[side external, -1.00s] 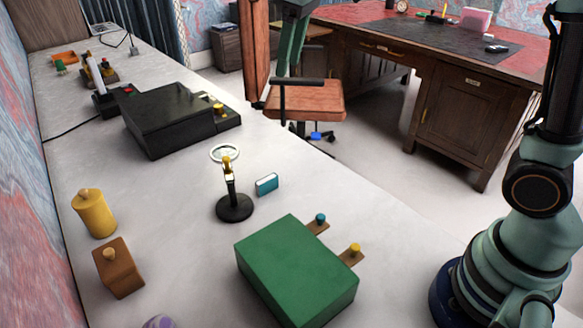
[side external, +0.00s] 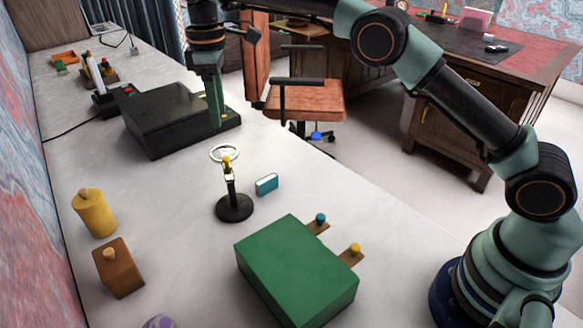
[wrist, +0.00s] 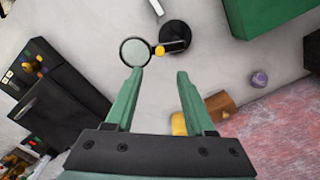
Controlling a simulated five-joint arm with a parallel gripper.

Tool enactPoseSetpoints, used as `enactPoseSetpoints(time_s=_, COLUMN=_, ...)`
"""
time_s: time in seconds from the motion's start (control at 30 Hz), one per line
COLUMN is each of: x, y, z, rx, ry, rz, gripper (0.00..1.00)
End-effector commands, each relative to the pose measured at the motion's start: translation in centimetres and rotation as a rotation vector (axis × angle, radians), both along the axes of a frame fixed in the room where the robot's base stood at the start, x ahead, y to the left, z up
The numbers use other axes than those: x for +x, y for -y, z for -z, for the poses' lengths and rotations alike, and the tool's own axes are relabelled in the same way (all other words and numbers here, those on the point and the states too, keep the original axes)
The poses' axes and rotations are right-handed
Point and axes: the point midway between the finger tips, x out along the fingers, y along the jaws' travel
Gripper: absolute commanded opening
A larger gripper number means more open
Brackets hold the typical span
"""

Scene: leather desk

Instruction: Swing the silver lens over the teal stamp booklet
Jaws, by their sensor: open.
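The silver lens (side external: 224,153) is a round glass on a black stand (side external: 235,208) with a yellow knob (side external: 227,162). It points away from the stand toward the black machine. The teal stamp booklet (side external: 267,184) stands on the desk right of the stand, apart from the lens. In the wrist view the lens (wrist: 136,52) appears just beyond my left fingertip; a small pale-edged piece, likely the booklet (wrist: 157,7), shows at the top edge. My gripper (wrist: 160,74) is open and empty. In the side view my gripper (side external: 215,118) hangs in front of the black machine.
A black machine (side external: 170,118) stands behind the lens. A green box (side external: 295,270) with two knobbed tabs is in front. A yellow jar (side external: 94,214) and a brown block (side external: 119,268) stand at left, a purple thing (side external: 159,322) at the front edge.

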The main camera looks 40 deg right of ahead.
Motion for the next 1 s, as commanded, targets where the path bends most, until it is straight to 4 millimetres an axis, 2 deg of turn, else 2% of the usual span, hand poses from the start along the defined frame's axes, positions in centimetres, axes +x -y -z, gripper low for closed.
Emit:
enactPoseSetpoints(time_s=0.13, x=-0.1, y=0.1, z=1.8, rx=-0.001, ry=-0.003, rz=0.001, gripper=0.54)
enactPoseSetpoints(time_s=0.4, x=-0.1, y=0.1, z=7.2, rx=-0.001, ry=-0.003, rz=0.002, gripper=0.54)
enactPoseSetpoints(time_s=0.6, x=-0.1, y=0.1, z=9.9, rx=0.000, ry=-0.001, rz=0.002, gripper=0.54)
enactPoseSetpoints(time_s=0.8, x=-0.1, y=0.1, z=11.1, rx=0.000, ry=0.000, rz=0.002, gripper=0.54)
enactPoseSetpoints(time_s=1.0, x=-0.1, y=0.1, z=11.2, rx=0.001, ry=0.001, rz=0.002, gripper=0.54)
